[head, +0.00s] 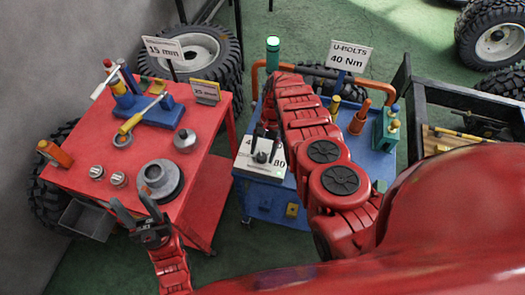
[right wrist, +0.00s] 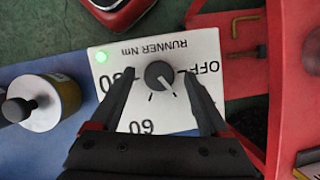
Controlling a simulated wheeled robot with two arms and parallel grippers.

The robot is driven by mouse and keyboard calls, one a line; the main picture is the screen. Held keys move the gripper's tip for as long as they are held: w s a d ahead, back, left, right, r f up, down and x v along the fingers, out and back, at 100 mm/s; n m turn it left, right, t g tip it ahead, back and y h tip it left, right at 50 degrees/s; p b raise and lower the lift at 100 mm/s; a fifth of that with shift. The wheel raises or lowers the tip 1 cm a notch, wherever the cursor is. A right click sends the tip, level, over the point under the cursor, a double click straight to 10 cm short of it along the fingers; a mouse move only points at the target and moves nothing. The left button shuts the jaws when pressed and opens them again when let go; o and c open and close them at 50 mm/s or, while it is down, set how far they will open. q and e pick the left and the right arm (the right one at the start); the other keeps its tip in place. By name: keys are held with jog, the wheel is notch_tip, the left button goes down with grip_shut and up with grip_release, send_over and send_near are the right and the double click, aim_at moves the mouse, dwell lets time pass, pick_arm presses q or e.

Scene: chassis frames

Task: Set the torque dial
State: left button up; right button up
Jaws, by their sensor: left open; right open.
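The torque dial is a dark round knob (right wrist: 159,75) on a white plate (right wrist: 186,50) lettered "RUNNER Nm", "OFF" and "60"; another number is partly hidden by a finger. The knob's white pointer line points to the lower right in the right wrist view. The plate (head: 247,165) also shows in the head view, on the blue cart. My right gripper (right wrist: 158,88) is open, with one finger on each side of the knob; I cannot tell whether they touch it. A sign (head: 348,57) reads "U-BOLTS 40 Nm". My left gripper (head: 139,212) is open and empty near the red table's front edge.
A green light (right wrist: 101,57) glows on the plate. The red table (head: 85,170) holds a grey hub (head: 161,180), a blue stand and tools. A dark-framed cart (head: 440,95) stands at right; tyres stand around. The green floor is open behind.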

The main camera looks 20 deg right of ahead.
jog(key=shift+s, duration=0.1)
grip_shut()
jog(key=shift+f, duration=0.1)
dwell(0.3)
